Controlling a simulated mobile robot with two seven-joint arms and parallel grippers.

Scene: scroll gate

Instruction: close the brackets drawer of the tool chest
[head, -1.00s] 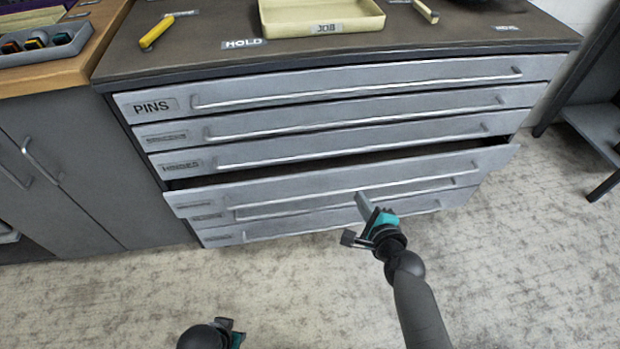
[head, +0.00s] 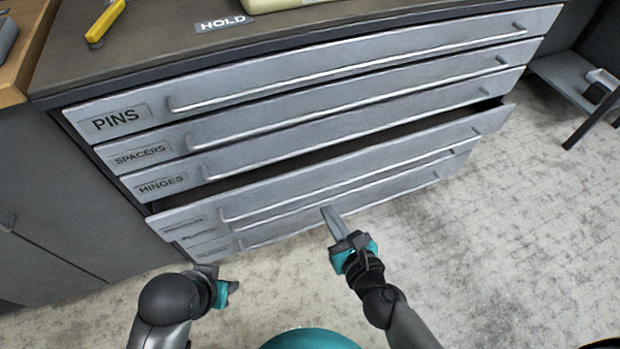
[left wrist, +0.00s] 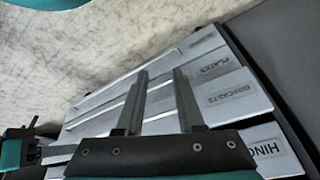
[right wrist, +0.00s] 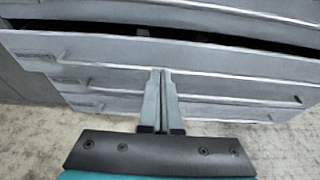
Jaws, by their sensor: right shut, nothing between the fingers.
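The brackets drawer (head: 350,165) is the fourth one down in the tool chest and stands partly open, with a dark gap above its front. Its label reads BRACKETS in the left wrist view (left wrist: 232,95). My right gripper (head: 328,211) is shut and empty, its fingers pointing at the chest's lower drawer fronts. In the right wrist view its tips (right wrist: 162,72) overlap the lower edge of the open drawer's front; I cannot tell whether they touch. My left gripper (head: 212,272) is low in front of the chest's left end. Its fingers (left wrist: 160,85) are apart with nothing held.
The PINS (head: 350,70), SPACERS (head: 350,105) and HINGES (head: 350,130) drawers above are shut. The chest top holds a yellow-handled tool (head: 105,22), a HOLD label (head: 224,23) and a tray (head: 275,4). A dark-legged stand (head: 590,110) is at right. Floor in front is clear.

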